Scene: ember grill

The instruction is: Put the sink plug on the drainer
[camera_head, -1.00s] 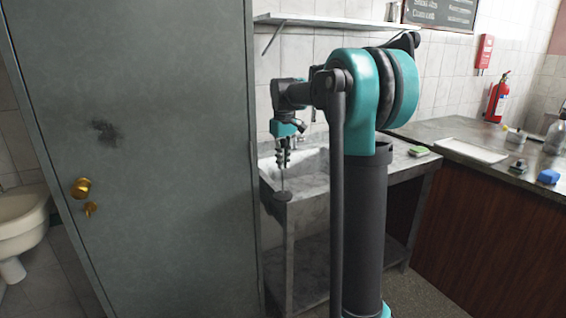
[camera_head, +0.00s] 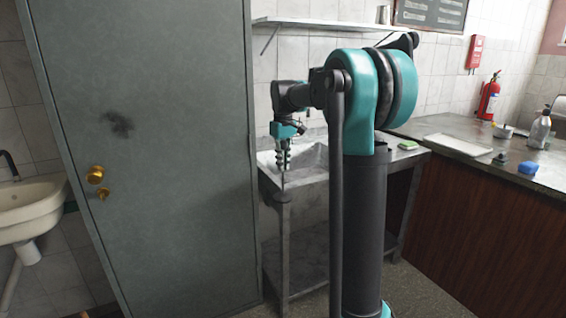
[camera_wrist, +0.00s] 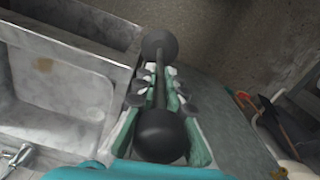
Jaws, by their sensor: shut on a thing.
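The sink plug (camera_wrist: 165,132) is dark, with a rounded knob, a thin rod and a round disc at the far end. My gripper (camera_wrist: 160,84) is shut around its rod. In the head view my gripper (camera_head: 283,158) points down at the near left corner of the stone sink (camera_head: 305,160), and the plug's disc (camera_head: 283,198) hangs below it, in front of the sink's edge. The drainer (camera_head: 399,160), the flat part to the right of the basin, is partly hidden behind my arm column. A green and white sponge-like thing (camera_head: 408,145) lies on it.
A grey door (camera_head: 150,170) stands close to the left of my gripper. A dark counter (camera_head: 480,165) at the right holds a white board (camera_head: 457,145), a blue thing (camera_head: 528,167) and a bottle (camera_head: 540,130). A shelf (camera_head: 320,23) hangs above the sink.

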